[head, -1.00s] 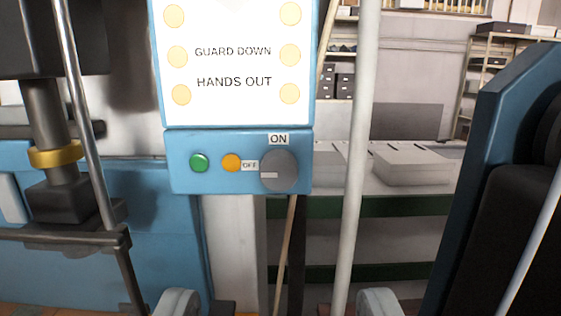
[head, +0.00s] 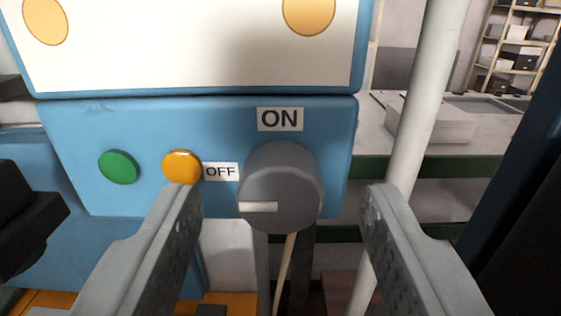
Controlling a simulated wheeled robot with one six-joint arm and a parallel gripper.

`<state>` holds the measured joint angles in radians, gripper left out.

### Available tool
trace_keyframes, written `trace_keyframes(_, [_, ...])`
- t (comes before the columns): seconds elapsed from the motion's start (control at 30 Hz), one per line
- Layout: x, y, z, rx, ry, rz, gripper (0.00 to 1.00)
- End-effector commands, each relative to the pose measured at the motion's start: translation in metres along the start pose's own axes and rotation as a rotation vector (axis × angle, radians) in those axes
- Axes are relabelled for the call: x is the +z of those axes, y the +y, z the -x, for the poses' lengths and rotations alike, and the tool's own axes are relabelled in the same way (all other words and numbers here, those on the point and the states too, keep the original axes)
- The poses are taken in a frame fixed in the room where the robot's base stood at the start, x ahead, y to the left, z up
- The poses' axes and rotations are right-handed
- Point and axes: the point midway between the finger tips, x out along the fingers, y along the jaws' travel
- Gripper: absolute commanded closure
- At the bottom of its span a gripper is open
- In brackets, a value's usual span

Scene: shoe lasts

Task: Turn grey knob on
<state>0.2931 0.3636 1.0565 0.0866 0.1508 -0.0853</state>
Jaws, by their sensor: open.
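The grey knob (head: 282,180) is a round dial on the right part of a blue control box (head: 75,130). A white mark on its face lies level on the left side, toward the OFF label (head: 221,171). The ON label (head: 280,119) is above the knob. My gripper (head: 283,205) is open, with one finger to the left of the knob and one to the right. The fingers look apart from the knob; how far they are from it in depth I cannot tell.
An orange button (head: 182,167) and a green button (head: 118,167) sit left of the knob, the orange one close to my left finger. A white sign panel (head: 190,45) is above. A pale upright pole (head: 425,100) stands to the right, behind my right finger.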

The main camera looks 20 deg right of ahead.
Motion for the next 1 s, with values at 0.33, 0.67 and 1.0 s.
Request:
trace_keyframes(0.33, [-0.0001,-0.0001,-0.0125,0.000,0.000,0.000,0.48])
trace_keyframes(0.67, [0.0002,0.0000,-0.0125,0.000,0.000,0.000,0.74])
trace_keyframes(1.0, [0.0003,0.0000,-0.0125,0.000,0.000,-0.015,0.93])
